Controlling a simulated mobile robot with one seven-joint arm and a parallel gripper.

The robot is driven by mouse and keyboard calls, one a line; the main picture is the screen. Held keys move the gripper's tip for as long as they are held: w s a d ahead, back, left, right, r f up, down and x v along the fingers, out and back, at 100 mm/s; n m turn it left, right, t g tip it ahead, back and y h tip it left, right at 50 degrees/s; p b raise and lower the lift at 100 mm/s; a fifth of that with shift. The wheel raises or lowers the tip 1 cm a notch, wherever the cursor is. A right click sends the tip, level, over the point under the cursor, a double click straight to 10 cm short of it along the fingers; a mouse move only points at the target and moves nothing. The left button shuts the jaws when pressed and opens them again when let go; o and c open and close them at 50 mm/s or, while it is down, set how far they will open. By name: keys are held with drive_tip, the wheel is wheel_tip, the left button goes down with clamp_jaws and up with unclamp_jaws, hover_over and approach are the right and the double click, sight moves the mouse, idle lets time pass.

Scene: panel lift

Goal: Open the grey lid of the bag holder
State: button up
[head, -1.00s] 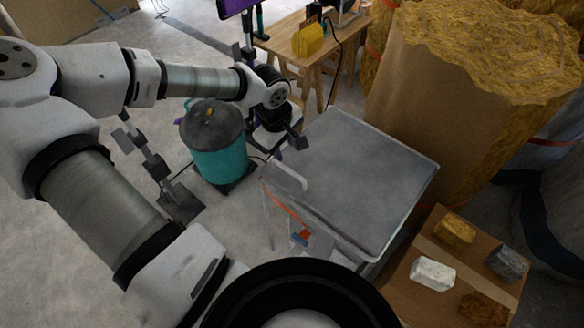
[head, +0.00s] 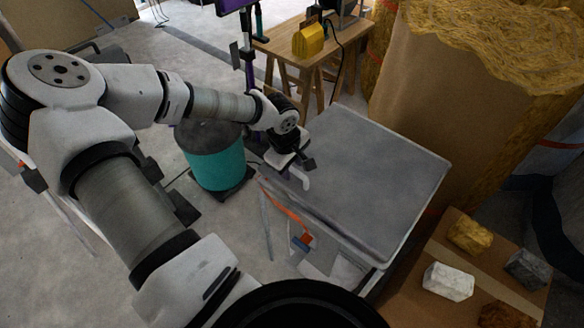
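The grey lid (head: 375,165) is a flat, roughly square panel lying on top of the bag holder (head: 335,262). It looks closed. A pale curved handle (head: 304,181) shows at the lid's left edge. My gripper (head: 294,166) is at the lid's left corner, right by the handle. One dark finger shows over the lid's edge; the other is not clear. I cannot tell whether the gripper touches the handle or how far apart its fingers are. An orange strip and a blue piece show on the holder's front side below the lid.
A teal canister (head: 215,165) with a dark top stands left of the holder. A cardboard box (head: 490,262) with several rock-like samples is at the lower right. A tall wrapped insulation roll (head: 440,100) stands behind the lid. A wooden table (head: 315,45) is at the back.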

clamp_jaws()
drive_tip(key=shift+r, duration=0.15)
